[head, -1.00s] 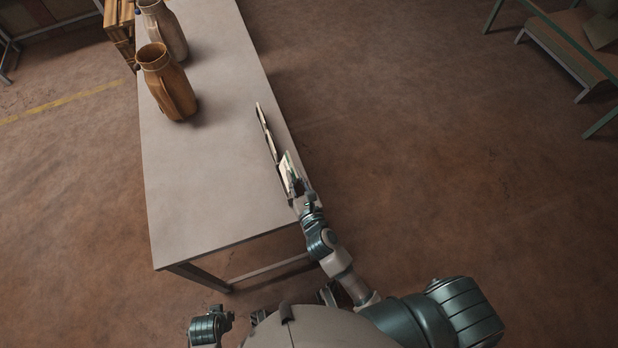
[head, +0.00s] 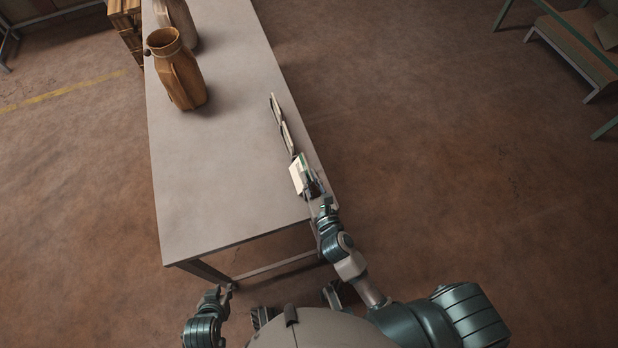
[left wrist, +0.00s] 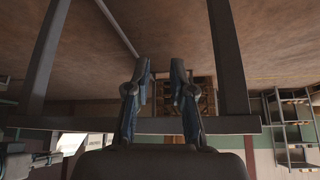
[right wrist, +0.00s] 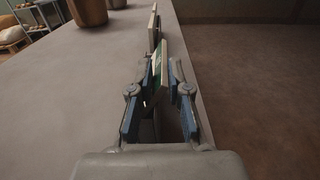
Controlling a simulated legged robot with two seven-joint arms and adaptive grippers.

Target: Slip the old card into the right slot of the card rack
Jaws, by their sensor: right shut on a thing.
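A pale card with a green edge (head: 299,174) is at the right edge of the table, in my right gripper (head: 316,184). In the right wrist view the card (right wrist: 161,62) stands nearly upright between the fingertips, leaning slightly. Thin upright pale panels with dark edges (head: 286,137), seemingly the card rack, stand in a line just beyond it; one panel (right wrist: 153,28) also shows in the right wrist view. I cannot tell the slots apart, nor whether the card touches the rack. My left gripper (head: 229,288) is open and empty, off the table's near end; its fingers (left wrist: 160,70) are apart.
A brown jug (head: 180,75) stands on the table (head: 215,185), with a greyer one (head: 178,20) behind it. A wooden crate (head: 125,18) is beside the table's far left. The middle of the tabletop is clear.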

